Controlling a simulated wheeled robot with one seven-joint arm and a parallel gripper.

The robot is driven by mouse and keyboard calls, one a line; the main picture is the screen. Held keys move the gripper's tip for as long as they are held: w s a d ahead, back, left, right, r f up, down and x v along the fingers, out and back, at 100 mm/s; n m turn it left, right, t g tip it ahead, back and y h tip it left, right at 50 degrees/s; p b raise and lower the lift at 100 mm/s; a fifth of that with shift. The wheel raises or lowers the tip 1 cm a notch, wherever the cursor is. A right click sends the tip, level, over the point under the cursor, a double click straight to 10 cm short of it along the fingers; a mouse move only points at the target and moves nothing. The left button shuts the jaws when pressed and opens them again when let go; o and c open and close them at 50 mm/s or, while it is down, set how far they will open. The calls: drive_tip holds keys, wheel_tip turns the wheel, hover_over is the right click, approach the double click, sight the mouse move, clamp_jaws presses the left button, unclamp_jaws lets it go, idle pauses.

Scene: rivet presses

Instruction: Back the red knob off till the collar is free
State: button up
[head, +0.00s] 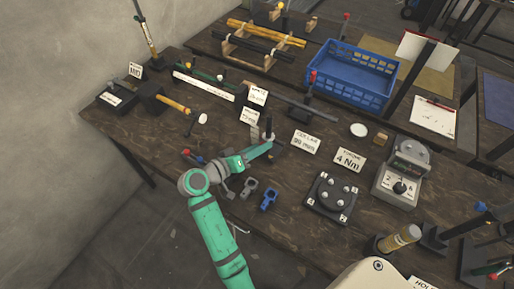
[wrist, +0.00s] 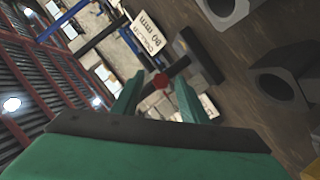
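In the wrist view a red knob (wrist: 162,82) shows between and beyond my two fingertips, with a dark bar and block (wrist: 180,68) close behind it. My gripper (wrist: 157,92) is open, its green fingers apart with nothing held.
Loose grey clamps (head: 249,187) and a blue one (head: 269,199) lie below my gripper. To the right are a 4 Nm sign (head: 349,161), a dark plate with silver studs (head: 330,197) and a grey dial device (head: 402,175). A blue crate (head: 350,77) stands behind.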

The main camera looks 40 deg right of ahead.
clamp_jaws()
drive_tip(key=shift+w+a+n+g+h, duration=0.15)
drive_tip(key=shift+n+g+h, duration=0.15)
drive_tip(key=shift+n, duration=0.3)
unclamp_jaws()
drive_tip(key=v, duration=1)
drive_tip(key=shift+a, duration=0.4)
